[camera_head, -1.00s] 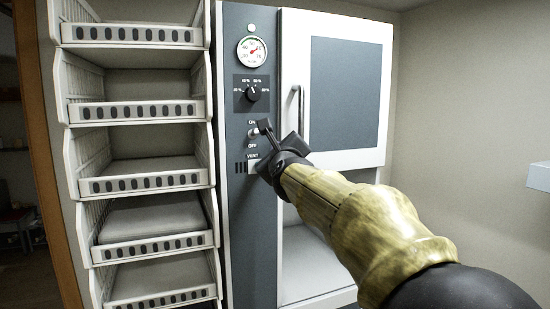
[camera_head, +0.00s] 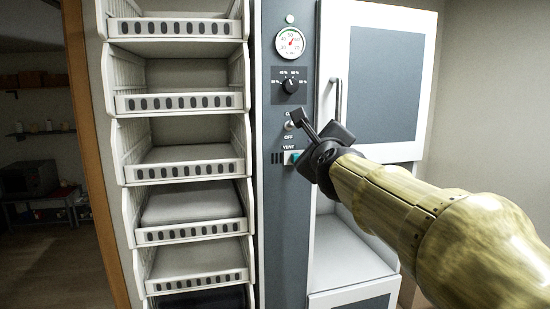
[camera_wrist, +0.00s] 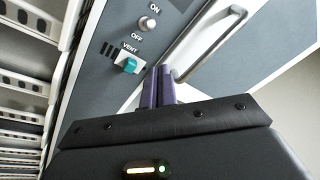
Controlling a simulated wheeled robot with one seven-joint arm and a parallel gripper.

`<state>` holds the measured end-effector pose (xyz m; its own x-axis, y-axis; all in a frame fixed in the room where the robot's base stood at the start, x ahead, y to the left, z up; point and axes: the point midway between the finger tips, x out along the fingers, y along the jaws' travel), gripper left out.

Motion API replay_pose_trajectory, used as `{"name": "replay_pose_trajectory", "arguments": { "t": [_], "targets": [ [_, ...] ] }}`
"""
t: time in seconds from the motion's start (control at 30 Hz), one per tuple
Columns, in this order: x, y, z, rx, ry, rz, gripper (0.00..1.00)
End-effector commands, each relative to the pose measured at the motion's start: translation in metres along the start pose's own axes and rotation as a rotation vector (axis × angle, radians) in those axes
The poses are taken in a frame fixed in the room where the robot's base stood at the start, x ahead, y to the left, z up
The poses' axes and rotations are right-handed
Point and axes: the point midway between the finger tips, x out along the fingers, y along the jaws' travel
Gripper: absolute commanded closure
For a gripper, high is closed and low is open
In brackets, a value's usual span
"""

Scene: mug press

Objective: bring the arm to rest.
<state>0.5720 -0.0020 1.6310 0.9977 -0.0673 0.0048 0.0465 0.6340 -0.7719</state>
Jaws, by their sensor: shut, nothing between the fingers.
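My gripper (camera_head: 301,119) is shut and empty, in front of the control panel (camera_head: 284,215) of a tall white and grey cabinet. Its two dark fingers also show side by side in the wrist view (camera_wrist: 160,88). In the wrist view the fingertips are close to the teal vent switch (camera_wrist: 130,65) and below the on/off knob (camera_wrist: 147,23). In the head view the vent switch (camera_head: 295,157) shows its teal part just left of my wrist. I cannot tell whether the fingers touch the panel.
A stack of white bins (camera_head: 190,171) stands left of the panel. The cabinet door (camera_head: 382,85) with its vertical handle (camera_head: 338,100) is at the right, above an open recess (camera_head: 340,250). A round gauge (camera_head: 290,43) and a black dial (camera_head: 291,86) are above the switches.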

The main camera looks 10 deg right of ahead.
Motion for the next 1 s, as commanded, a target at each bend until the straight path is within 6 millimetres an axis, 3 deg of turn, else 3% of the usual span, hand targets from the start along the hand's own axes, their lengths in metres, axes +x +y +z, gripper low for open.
{"name": "replay_pose_trajectory", "arguments": {
  "t": [0.13, 0.27, 0.47, 0.6, 0.8, 0.9, 1.0],
  "targets": [
    [0.002, 0.064, -0.043, -0.311, 0.048, 0.174, 1.0],
    [-0.01, 0.129, -0.089, -0.645, 0.05, 0.378, 1.0],
    [-0.053, 0.22, -0.162, -1.122, -0.048, 0.723, 1.0],
    [-0.101, 0.272, -0.211, -1.419, -0.199, 0.975, 1.0],
    [-0.185, 0.325, -0.272, -1.757, -0.539, 1.313, 1.0],
    [-0.214, 0.336, -0.29, -1.846, -0.687, 1.414, 1.0],
    [-0.228, 0.34, -0.297, -1.884, -0.76, 1.454, 1.0]
  ]
}}
